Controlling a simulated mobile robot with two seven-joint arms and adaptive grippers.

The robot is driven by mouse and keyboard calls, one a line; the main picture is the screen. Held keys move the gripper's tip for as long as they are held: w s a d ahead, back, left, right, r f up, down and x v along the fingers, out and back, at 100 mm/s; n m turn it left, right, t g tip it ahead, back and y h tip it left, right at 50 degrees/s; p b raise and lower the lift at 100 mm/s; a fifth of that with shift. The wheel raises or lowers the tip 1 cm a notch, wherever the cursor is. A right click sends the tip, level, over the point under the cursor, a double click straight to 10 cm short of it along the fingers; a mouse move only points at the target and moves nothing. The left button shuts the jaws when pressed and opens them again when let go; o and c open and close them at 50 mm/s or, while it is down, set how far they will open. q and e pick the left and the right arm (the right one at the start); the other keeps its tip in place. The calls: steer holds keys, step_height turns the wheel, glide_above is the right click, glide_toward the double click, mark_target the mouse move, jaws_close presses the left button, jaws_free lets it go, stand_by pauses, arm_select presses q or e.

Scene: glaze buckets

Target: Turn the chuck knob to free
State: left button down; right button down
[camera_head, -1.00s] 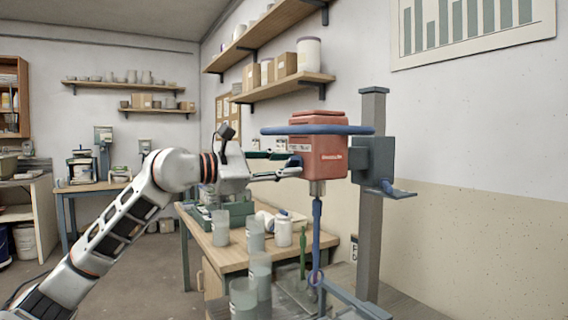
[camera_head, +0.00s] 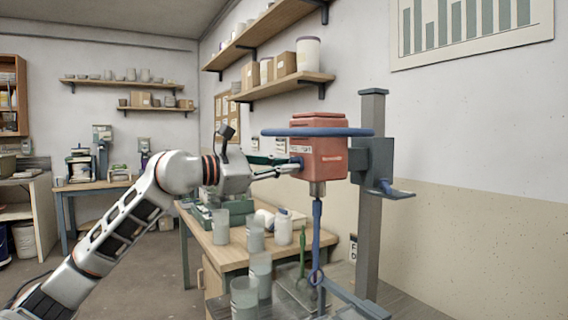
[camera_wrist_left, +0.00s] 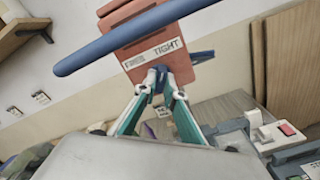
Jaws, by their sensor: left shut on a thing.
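The red mixer head (camera_head: 322,160) is mounted on a grey post, with a blue bar across its top. It also shows in the wrist view (camera_wrist_left: 140,22), with a white label (camera_wrist_left: 152,53) reading FREE on the left and TIGHT on the right. The blue chuck knob (camera_wrist_left: 158,80) sits just below the label, mostly hidden by my fingertips. My left gripper (camera_wrist_left: 161,82) is shut on it, with a finger on each side. In the head view my left gripper (camera_head: 294,165) reaches the mixer's left face. The knob's exact pointing is unclear. My right gripper is out of view.
Below the mixer hangs a blue stirring shaft (camera_head: 317,235). Several grey cups stand on the wooden bench (camera_head: 232,258), with a white bottle (camera_head: 283,228) among them. The grey post (camera_head: 370,240) stands right of the mixer. Space left of the bench is open floor.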

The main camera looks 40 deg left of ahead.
arm_select(q)
steer(key=n+p, duration=0.8)
steer(key=n, duration=0.7)
steer(key=shift+d+r+n+p, duration=0.1)
steer(key=shift+r+n+p, duration=0.05)
steer(key=shift+n+p, duration=0.2)
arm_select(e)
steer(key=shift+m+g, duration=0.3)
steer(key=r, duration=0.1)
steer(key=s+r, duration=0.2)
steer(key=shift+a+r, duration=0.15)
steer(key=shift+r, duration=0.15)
arm_select(q)
steer(key=shift+n, duration=0.35)
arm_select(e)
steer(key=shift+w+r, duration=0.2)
arm_select(q)
steer(key=c, duration=2.1)
jaws_free()
steer(key=shift+c, duration=0.2)
